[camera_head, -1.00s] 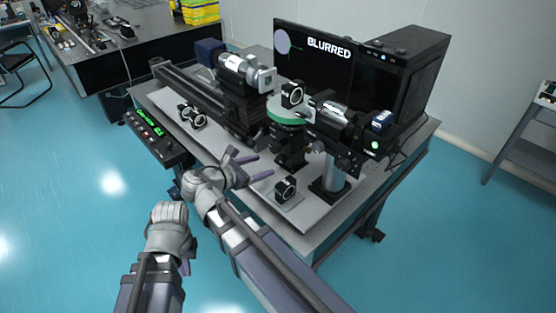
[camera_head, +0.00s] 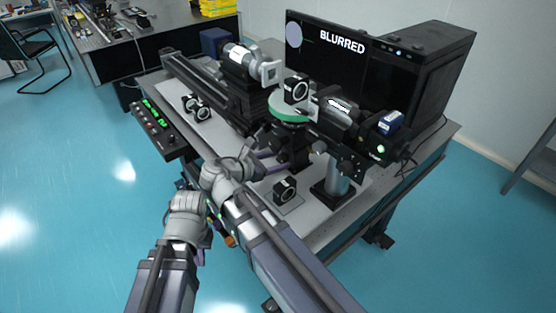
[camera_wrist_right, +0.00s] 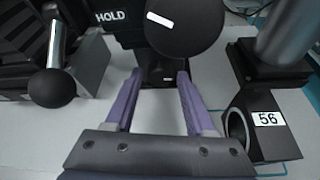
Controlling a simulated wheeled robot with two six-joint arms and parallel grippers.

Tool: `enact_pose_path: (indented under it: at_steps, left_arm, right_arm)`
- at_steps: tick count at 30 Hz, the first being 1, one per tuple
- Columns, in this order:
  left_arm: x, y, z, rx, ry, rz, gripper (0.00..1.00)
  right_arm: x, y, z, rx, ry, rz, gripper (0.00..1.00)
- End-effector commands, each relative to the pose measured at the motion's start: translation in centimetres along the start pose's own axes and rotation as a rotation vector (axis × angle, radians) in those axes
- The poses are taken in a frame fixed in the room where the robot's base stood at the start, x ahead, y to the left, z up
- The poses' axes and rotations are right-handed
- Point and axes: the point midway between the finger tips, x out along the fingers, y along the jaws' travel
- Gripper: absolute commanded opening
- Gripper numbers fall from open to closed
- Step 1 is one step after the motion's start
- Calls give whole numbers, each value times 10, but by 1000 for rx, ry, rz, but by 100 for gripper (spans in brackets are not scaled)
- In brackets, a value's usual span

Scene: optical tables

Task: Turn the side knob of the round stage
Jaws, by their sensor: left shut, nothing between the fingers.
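The round stage (camera_head: 289,109) has a green rim and stands on a dark mount at the middle of the optical table. In the right wrist view, a large dark round knob (camera_wrist_right: 184,28) with a white mark is just beyond my fingers; I take it for the side knob. My right gripper (camera_wrist_right: 158,80) is open, its purple fingers either side of a dark part below the knob, with no grip visible. In the head view, my right gripper (camera_head: 268,155) reaches in below the stage, partly hidden. My left gripper (camera_head: 190,218) is shut and empty off the table's front edge.
A black ball-ended lever (camera_wrist_right: 52,88) is left of my right fingers and a mount labelled 56 (camera_wrist_right: 268,118) is to their right. A small lens mount (camera_head: 285,190) stands in front of the stage. A control box (camera_head: 160,125) sits at the table's left edge.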

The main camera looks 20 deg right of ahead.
Motion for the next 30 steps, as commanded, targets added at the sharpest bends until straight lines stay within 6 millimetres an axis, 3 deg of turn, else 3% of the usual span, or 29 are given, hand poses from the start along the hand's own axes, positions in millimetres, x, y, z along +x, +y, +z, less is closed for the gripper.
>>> enact_pose_path:
  at_steps: [2, 14, 30]
  left_arm:
    - [0, 0, 0, 0, 0, 0, 0]
    - [0, 0, 0, 0, 0, 0, 0]
    - [4, 0, 0, 0, 0, 0, 0]
  right_arm:
    - [0, 0, 0, 0, 0, 0, 44]
    - [0, 0, 0, 0, 0, 0, 0]
    - [0, -3, -1, 101, -1, 42, 0]
